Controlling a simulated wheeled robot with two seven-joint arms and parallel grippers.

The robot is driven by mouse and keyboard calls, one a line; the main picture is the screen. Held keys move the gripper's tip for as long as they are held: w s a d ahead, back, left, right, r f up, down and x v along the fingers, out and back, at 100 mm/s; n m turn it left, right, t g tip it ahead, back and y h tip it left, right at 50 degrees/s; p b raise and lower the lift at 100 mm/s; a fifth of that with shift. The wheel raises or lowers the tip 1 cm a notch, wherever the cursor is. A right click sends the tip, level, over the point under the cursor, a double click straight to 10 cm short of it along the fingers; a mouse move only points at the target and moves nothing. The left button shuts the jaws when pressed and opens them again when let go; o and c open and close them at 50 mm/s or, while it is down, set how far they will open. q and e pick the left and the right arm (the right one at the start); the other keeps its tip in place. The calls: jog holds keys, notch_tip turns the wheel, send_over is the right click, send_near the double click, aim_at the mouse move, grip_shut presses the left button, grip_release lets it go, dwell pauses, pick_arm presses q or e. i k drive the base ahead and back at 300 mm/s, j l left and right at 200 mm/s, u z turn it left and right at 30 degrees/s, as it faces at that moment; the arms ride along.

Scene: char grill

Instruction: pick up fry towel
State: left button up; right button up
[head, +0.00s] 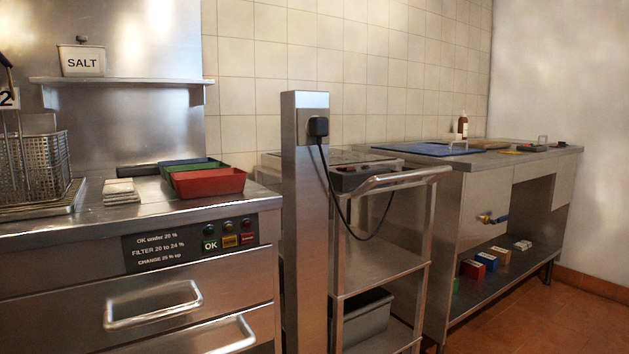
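A small folded stack of pale cloth (121,191), which looks like the fry towel, lies on the steel counter (95,222) at the left. It sits between the fry basket and the red tray, apart from both. Neither of my grippers shows in the head view, so I cannot see whether they hold anything.
A wire fry basket (34,169) stands left of the cloth. A red tray (208,182) and a green tray (190,166) are on its right. A steel post (305,225) and a cart with a handle (402,181) stand right of the counter. Open floor (545,318) lies at the lower right.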

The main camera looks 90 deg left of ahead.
aim_at(119, 191)
jog(key=u, duration=3.75)
jog(key=k+j+z, duration=0.1)
jog(key=j+z, duration=0.2)
jog(key=z, duration=0.2)
jog(key=k+j+z, duration=0.1)
jog(key=j+z, duration=0.15)
jog(key=z, duration=0.2)
jog(key=k+j+z, duration=0.15)
jog(key=z, duration=0.35)
